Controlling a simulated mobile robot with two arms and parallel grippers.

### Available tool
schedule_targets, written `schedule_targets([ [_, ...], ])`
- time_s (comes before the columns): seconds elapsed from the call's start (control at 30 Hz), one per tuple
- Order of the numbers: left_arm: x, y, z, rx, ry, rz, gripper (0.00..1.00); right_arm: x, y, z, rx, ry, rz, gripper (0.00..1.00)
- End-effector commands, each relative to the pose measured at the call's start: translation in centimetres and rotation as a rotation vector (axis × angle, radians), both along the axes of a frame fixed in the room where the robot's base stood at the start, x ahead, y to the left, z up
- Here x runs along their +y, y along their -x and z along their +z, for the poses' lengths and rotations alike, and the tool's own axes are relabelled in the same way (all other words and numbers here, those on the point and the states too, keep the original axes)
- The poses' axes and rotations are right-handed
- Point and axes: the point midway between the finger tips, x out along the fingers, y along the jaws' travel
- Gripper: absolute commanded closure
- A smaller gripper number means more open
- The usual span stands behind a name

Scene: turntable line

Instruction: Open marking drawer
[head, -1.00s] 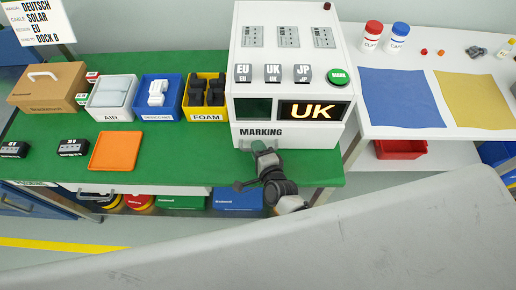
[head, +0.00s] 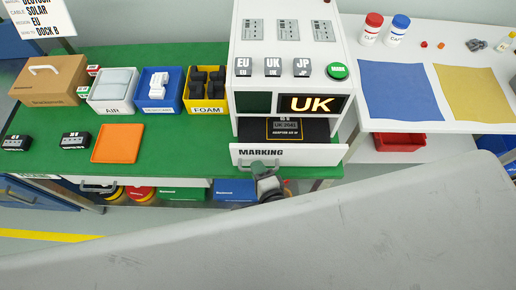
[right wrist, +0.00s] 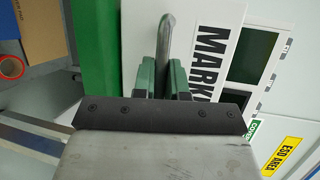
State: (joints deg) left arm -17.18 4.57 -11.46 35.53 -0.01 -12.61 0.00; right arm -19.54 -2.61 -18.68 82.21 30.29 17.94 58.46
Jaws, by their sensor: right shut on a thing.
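The white marking machine (head: 290,75) stands on the green bench with a lit "UK" display (head: 311,104). Its marking drawer (head: 289,153) is pulled out toward me. A dark adapter marked UK (head: 287,127) lies inside the drawer. My right gripper (head: 265,168) is at the drawer's front handle. In the right wrist view its green-padded fingers (right wrist: 162,78) are on both sides of the grey handle bar (right wrist: 165,45), shut on it. My left gripper is not in view.
Bins marked AIR (head: 113,92) and FOAM (head: 206,92), a blue bin (head: 158,92) and an orange tray (head: 118,143) are left of the machine. A white table (head: 450,50) with blue and yellow mats is at the right. A large grey surface covers the foreground.

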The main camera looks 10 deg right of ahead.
Motion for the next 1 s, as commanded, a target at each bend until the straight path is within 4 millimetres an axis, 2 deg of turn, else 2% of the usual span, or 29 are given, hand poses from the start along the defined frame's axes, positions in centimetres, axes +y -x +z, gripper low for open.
schedule_targets([
  [0.03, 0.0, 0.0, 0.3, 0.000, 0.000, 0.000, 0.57, 0.3, 1.6, 0.0, 0.006, 0.000, 0.002, 1.00],
  [0.2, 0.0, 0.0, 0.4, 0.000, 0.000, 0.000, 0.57, 1.3, 5.5, -0.1, 0.005, 0.001, 0.003, 1.00],
  [0.5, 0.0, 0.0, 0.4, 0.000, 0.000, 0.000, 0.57, 2.5, 10.3, -0.1, 0.003, 0.000, 0.002, 1.00],
  [0.7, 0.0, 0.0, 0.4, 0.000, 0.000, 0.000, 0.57, 2.8, 11.7, 0.0, 0.001, 0.001, 0.001, 1.00],
  [1.0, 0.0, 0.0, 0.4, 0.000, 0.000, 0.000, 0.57, 2.9, 11.9, 0.0, 0.000, 0.001, 0.002, 1.00],
])
